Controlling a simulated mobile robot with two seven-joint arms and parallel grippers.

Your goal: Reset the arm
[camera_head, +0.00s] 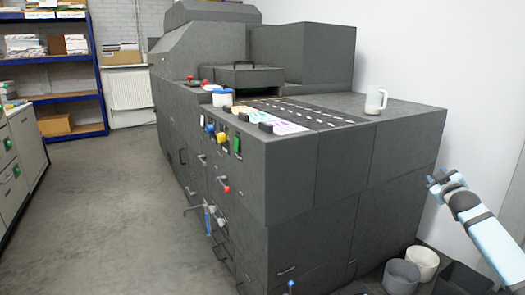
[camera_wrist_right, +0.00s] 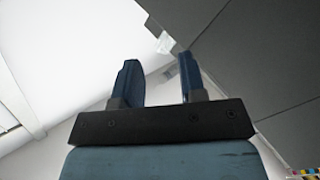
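My right arm comes in at the right edge of the head view. Its gripper (camera_head: 443,180) is held up beside the right end of the large grey machine (camera_head: 300,165), in front of the white wall. In the right wrist view the two dark blue fingers of this gripper (camera_wrist_right: 158,82) stand apart with nothing between them. The machine's dark side fills the upper right of that view. My left gripper is in neither view.
A white mug (camera_head: 375,101) and a white-and-blue tub (camera_head: 222,97) stand on the machine. Bins (camera_head: 402,277) sit on the floor below my right arm. Blue shelves (camera_head: 97,75) and a grey cabinet (camera_head: 22,150) are at left. The floor between is clear.

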